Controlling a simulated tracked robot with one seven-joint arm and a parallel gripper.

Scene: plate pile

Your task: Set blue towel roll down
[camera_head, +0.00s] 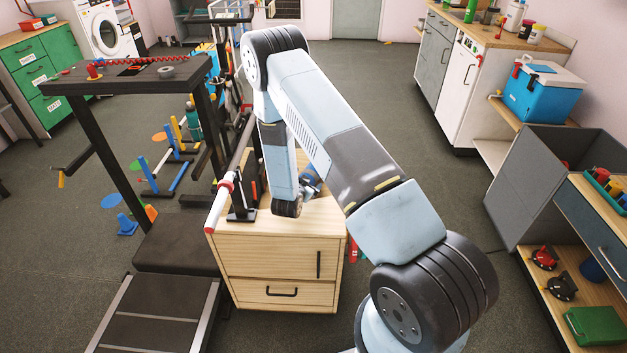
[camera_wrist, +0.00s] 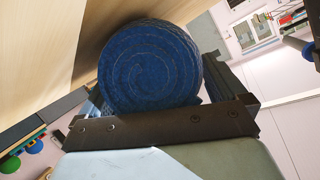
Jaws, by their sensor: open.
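The blue towel roll (camera_wrist: 150,65) shows its spiral end in the wrist view, close up and between the fingers of my gripper (camera_wrist: 155,92). My gripper is open around the roll; a dark finger shows to its right, and the left finger is mostly hidden. Pale wood lies right beside the roll; whether they touch I cannot tell. In the head view my arm reaches over the wooden cabinet (camera_head: 275,262) and hides most of its top. A small blue patch shows beside my arm there, too hidden to name surely.
A white-and-red bar (camera_head: 222,200) and a dark stand rise at the cabinet's left. A black treadmill-like frame (camera_head: 150,250) stands further left. Shelves with a blue cooler (camera_head: 543,95) and a grey panel (camera_head: 540,190) are on the right. Open floor lies behind the cabinet.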

